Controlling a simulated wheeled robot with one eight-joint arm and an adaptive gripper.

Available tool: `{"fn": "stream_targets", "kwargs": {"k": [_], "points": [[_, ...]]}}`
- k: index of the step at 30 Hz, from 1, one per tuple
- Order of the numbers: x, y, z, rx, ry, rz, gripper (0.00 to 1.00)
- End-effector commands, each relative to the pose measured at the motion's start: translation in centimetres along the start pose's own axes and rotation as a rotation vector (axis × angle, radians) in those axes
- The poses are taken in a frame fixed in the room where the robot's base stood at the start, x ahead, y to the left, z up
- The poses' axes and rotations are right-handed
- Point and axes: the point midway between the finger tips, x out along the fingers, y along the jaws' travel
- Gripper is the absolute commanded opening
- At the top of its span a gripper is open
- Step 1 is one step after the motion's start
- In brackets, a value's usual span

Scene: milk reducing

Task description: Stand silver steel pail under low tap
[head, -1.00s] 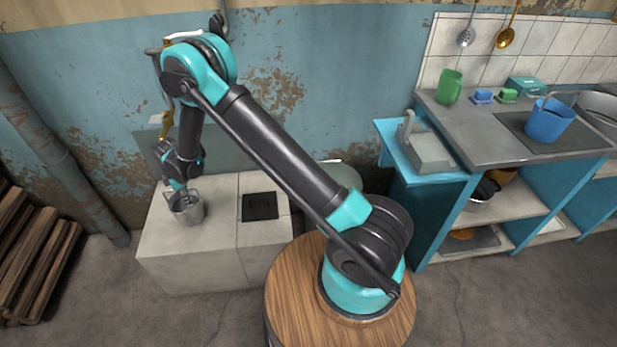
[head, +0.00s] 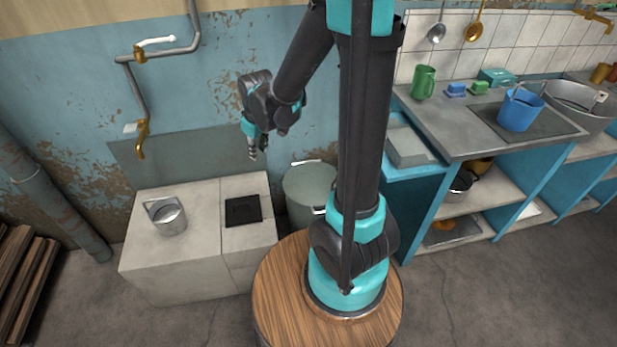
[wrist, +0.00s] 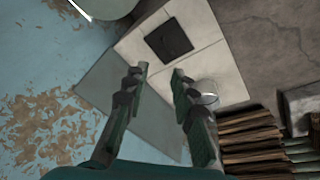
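The silver steel pail (head: 170,219) stands upright on the left part of the pale stone block (head: 140,262), its handle raised toward the back left. The low brass tap (head: 141,140) is on the wall pipe behind the block, above and a little left of the pail. My gripper (head: 257,157) is raised in the air to the right of the pail, apart from it. In the wrist view my gripper (wrist: 158,70) has its two fingers spread with nothing between them. The pail (wrist: 209,92) is partly hidden behind the right finger there.
A dark square plate (head: 243,210) is set in the block's right part. A large lidded grey-green bin (head: 310,190) stands right of the block. A higher brass tap (head: 140,53) is on the same pipe. A counter at right holds a blue bucket (head: 520,110) and a green mug (head: 423,82).

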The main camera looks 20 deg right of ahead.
Motion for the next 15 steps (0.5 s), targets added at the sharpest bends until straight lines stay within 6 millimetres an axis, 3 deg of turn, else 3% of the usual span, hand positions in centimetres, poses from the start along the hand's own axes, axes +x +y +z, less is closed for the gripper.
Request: {"fn": "stream_targets", "kwargs": {"k": [1,9,15], "points": [[-0.9,0.5,2.2,0.063,0.006,0.01,0.26],[-3.7,1.1,12.1,0.387,0.044,0.054,0.26],[-4.1,0.4,17.3,0.564,0.07,0.078,0.26]]}}
